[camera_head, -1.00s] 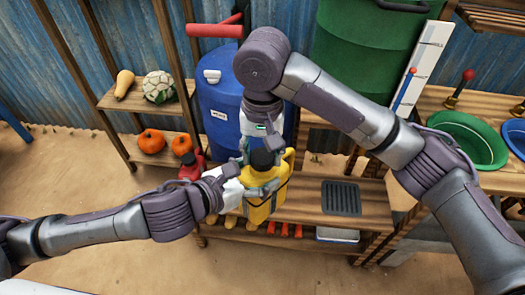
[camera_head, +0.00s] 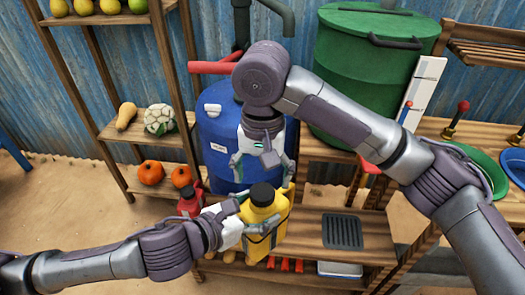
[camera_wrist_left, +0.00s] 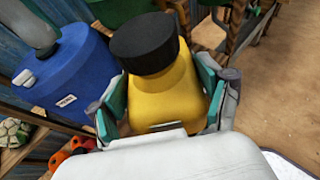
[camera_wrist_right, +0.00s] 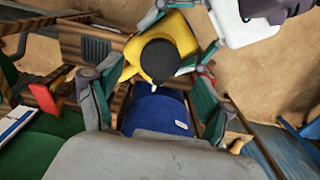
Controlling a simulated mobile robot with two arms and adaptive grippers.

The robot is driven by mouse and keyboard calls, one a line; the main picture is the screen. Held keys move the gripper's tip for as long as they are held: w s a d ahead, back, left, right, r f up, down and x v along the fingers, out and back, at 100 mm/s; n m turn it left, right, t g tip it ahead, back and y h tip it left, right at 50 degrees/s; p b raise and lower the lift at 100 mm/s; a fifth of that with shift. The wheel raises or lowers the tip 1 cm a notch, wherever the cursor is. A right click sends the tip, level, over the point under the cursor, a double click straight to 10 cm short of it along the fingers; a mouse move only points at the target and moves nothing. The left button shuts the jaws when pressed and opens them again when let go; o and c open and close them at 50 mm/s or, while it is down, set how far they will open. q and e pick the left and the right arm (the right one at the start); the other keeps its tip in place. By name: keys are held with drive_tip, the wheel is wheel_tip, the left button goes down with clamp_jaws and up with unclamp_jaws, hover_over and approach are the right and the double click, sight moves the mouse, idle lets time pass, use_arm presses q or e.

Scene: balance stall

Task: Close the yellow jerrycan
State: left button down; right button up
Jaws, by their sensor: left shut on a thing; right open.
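The yellow jerrycan (camera_head: 270,218) is upright at the low wooden bench, with a black cap (camera_head: 262,194) on its neck. How tightly the cap sits cannot be told. The jerrycan (camera_wrist_left: 165,95) and its cap (camera_wrist_left: 145,43) show large in the left wrist view. My left gripper (camera_wrist_left: 160,108) is shut on the jerrycan's body, a finger on each side. My right gripper (camera_head: 262,175) is open above the cap, its fingers spread wide and apart from it. In the right wrist view the cap (camera_wrist_right: 158,60) shows between the fingers, against the yellow body.
A blue barrel (camera_head: 220,135) stands right behind the jerrycan. A red can (camera_head: 190,204) is just to its left. A black grate (camera_head: 342,231) lies on the bench to the right. A large green barrel (camera_head: 365,75) and a vegetable shelf (camera_head: 120,140) stand farther back.

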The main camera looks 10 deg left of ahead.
use_arm(q)
drive_tip(key=shift+r, duration=0.2)
use_arm(e)
wheel_tip(320, 180, up, 8)
drive_tip(key=shift+w, duration=0.1)
idle(0.5)
